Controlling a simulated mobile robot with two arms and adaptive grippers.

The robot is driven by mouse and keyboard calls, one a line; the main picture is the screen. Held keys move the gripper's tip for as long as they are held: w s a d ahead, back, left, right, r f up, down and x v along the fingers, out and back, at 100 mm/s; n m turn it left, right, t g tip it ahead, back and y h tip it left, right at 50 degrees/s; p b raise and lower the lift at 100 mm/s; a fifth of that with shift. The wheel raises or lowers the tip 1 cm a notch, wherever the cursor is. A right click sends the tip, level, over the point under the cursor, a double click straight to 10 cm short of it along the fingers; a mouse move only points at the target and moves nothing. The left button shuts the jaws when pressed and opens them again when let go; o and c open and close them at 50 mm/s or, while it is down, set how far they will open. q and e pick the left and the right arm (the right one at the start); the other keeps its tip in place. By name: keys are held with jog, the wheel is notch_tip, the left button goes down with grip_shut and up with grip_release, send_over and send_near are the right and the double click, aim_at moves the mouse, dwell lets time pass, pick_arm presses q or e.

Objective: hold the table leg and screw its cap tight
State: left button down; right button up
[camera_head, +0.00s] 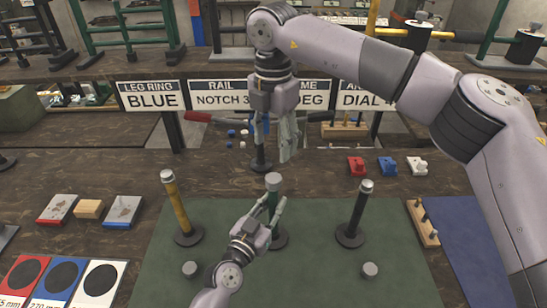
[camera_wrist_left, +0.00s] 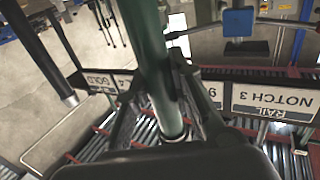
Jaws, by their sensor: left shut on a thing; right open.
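A green table leg (camera_head: 274,213) stands upright on a round dark base on the green mat, with a grey cap (camera_head: 273,178) at its top. My left gripper (camera_head: 274,208) is shut on the leg below the cap. In the left wrist view the green leg (camera_wrist_left: 146,50) runs between the fingers of my left gripper (camera_wrist_left: 172,95), and a pale ring shows near its lower end. My right gripper (camera_head: 275,146) is open and empty, pointing down above the cap and apart from it. How tight the cap sits cannot be told.
A yellow leg (camera_head: 180,212) and a black leg (camera_head: 357,212) stand either side. Two small grey cylinders (camera_head: 190,268) (camera_head: 370,269) sit on the mat (camera_head: 320,275). A wooden peg rack (camera_head: 422,225) lies at its right. Signs (camera_head: 220,97) stand behind. The mat's front is mostly clear.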

jog(key=shift+r, duration=0.8)
pick_arm(q)
jog(key=c, duration=1.3)
grip_release()
jog(key=shift+c, duration=0.2)
jog(key=v, duration=1.2)
